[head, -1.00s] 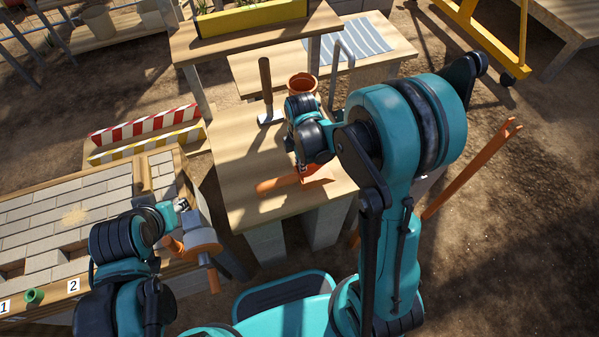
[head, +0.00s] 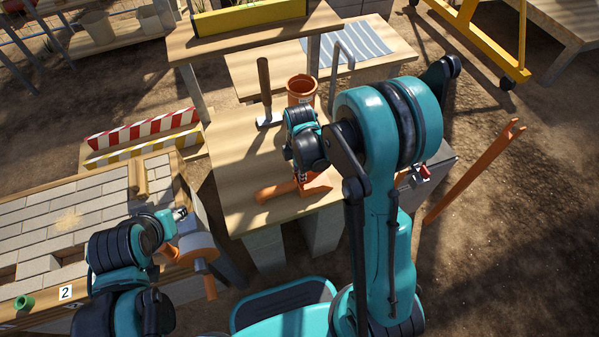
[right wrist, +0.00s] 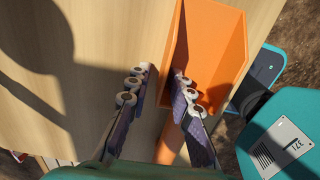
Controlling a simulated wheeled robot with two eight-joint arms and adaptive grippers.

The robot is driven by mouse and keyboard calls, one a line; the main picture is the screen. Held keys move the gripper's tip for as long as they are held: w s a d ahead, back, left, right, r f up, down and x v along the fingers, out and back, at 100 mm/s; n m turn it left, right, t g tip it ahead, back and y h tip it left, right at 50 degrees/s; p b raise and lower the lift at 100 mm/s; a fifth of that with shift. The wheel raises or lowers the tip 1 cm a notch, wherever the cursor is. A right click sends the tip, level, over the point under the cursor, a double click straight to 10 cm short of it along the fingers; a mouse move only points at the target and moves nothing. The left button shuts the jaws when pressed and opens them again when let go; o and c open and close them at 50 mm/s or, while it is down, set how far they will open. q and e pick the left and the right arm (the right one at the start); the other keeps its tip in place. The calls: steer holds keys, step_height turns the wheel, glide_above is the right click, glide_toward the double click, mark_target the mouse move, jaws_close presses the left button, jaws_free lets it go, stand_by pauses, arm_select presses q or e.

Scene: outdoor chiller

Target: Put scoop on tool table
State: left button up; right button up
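The orange scoop (head: 316,187) lies on the light wooden table (head: 235,150), its handle pointing left near the front edge. It also shows in the right wrist view (right wrist: 225,45), with its handle running down between my fingers. My right gripper (right wrist: 158,75) is open and very close over the scoop; one finger is over bare table and the other overlaps the scoop's side. In the head view, my right gripper (head: 301,178) is partly hidden by its wrist. My left gripper (head: 180,213) is at the lower left, away from the scoop; its fingers are too small to judge.
A hammer-like tool (head: 264,92) and a terracotta pot (head: 302,88) stand at the table's back. A brick-topped bench (head: 40,210) is at left. An orange bar (head: 475,170) leans at right.

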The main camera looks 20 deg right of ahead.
step_height(320, 180, up, 11)
steer(key=p, duration=0.5)
arm_select(q)
steer(key=shift+r, duration=2.6)
arm_select(e)
steer(key=s+d+r+m+t, duration=0.1)
steer(key=s+r+m+t, duration=0.6)
steer(key=s+r+m, duration=0.5)
steer(key=shift+s+r+m, duration=0.25)
steer(key=shift+r+m, duration=0.15)
steer(key=shift+m, duration=2.8)
